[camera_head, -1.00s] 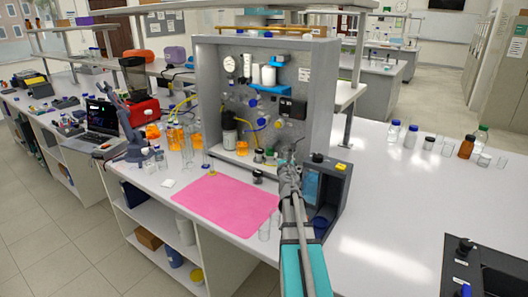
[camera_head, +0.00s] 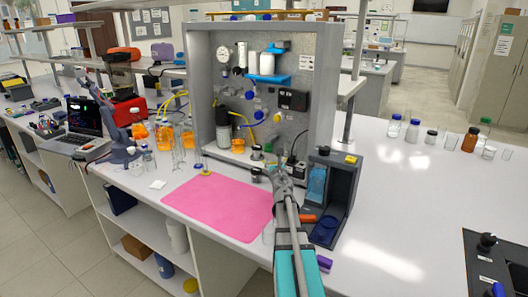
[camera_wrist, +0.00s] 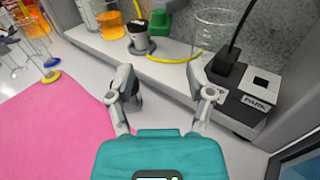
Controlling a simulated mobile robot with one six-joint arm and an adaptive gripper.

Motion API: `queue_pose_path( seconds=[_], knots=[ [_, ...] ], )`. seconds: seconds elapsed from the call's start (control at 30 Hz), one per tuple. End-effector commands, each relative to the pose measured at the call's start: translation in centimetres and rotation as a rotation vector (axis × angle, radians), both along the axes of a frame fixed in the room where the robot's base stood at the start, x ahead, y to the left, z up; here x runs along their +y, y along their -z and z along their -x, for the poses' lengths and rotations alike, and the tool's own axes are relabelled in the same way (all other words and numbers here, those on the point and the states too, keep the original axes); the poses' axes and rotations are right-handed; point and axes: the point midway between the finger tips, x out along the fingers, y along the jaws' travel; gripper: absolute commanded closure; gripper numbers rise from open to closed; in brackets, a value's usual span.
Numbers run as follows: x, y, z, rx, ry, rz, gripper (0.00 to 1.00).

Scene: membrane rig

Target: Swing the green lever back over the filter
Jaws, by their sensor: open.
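A green piece (camera_wrist: 160,22) shows at the top middle of the wrist view, on the rig floor behind a black-topped metal fitting (camera_wrist: 140,38). It may be the green lever; its shape is partly cut off. I cannot make out the lever or the filter clearly in the head view. My gripper (camera_wrist: 160,75) is open and empty, its two fingers wide apart, short of the rig's front edge. In the head view my gripper (camera_head: 279,174) is in front of the rig's lower right part. A dark round thing is partly hidden behind the left finger.
The grey rig (camera_head: 202,90) stands upright on the bench. A pink mat (camera_head: 218,208) lies in front. A dark box-shaped device (camera_head: 330,200) stands close right of my arm. A clear beaker (camera_wrist: 216,32) and a black box labelled PARR (camera_wrist: 240,100) are at right in the wrist view.

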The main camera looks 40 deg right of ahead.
Motion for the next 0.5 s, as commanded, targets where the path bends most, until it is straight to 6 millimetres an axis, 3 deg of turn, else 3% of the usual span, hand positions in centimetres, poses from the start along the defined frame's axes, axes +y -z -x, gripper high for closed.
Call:
queue_pose_path(
  seconds=[0.5],
  knots=[
    [0.36, 0.07, -0.64, 0.000, -0.008, 0.000, 0.32]
  ],
)
